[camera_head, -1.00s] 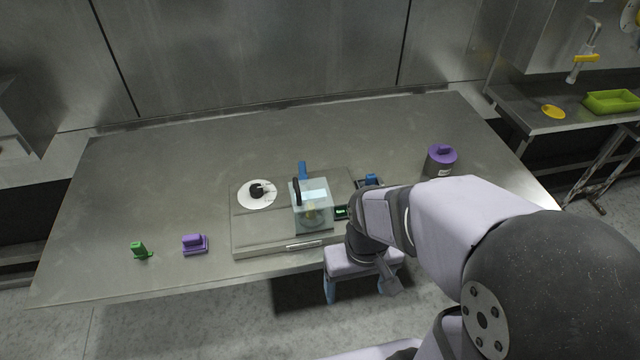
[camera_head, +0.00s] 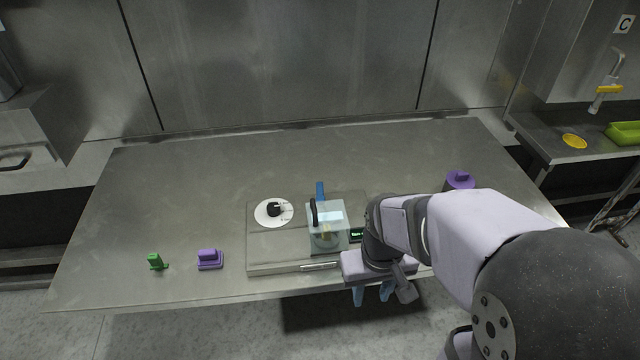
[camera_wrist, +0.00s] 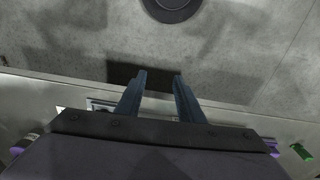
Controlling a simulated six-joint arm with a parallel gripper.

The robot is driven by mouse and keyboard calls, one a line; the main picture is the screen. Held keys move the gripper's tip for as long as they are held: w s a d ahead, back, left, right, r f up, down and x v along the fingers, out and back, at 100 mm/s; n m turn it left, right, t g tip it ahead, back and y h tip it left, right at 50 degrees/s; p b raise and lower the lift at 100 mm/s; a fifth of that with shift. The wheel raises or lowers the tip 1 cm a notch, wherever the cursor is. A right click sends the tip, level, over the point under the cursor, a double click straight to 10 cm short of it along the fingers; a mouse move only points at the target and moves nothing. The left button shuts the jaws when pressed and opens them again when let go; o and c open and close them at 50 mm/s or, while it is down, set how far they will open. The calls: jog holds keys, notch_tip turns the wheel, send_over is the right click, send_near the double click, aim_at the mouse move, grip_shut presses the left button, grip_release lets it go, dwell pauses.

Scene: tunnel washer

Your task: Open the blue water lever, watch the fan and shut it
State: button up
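A clear box (camera_head: 338,240) with a dark handle at its left side stands on a grey base unit (camera_head: 275,245); the fan inside is too small to make out. A blue upright piece (camera_head: 320,191), perhaps the water lever, rises just behind the box. A white dial (camera_head: 262,217) with a black knob is to its left. A small green display (camera_head: 357,234) is to the box's right. My gripper (camera_head: 373,297) hangs in front of the table's front edge, empty, its fingers pointing down. In the wrist view its two fingers (camera_wrist: 159,75) are apart, over bare floor.
A purple block (camera_head: 209,260) and a green piece (camera_head: 156,262) lie on the table's left front. A purple-lidded canister (camera_head: 459,181) stands at the right, partly behind my arm. The table's back and left are clear. A side counter at right holds a yellow disc (camera_head: 574,141) and green tray (camera_head: 621,131).

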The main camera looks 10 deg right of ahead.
jog(key=w+d+r+t+h+p, duration=0.1)
jog(key=w+d+r+p, duration=0.1)
jog(key=w+r, duration=0.3)
jog(key=w+d+r+t+p, duration=0.1)
jog(key=w+d+r, duration=0.2)
jog(key=w, duration=0.4)
jog(key=m+t, duration=0.1)
jog(key=t, duration=0.1)
send_near(320, 186)
jog(key=shift+y, duration=0.4)
jog(key=shift+d+p+x, duration=0.15)
jog(key=shift+p+x, duration=0.4)
jog(key=shift+x, duration=1.25)
jog(key=shift+d+p+x, duration=0.2)
jog(key=shift+p+x, duration=0.3)
jog(key=shift+x, duration=1.3)
grip_shut()
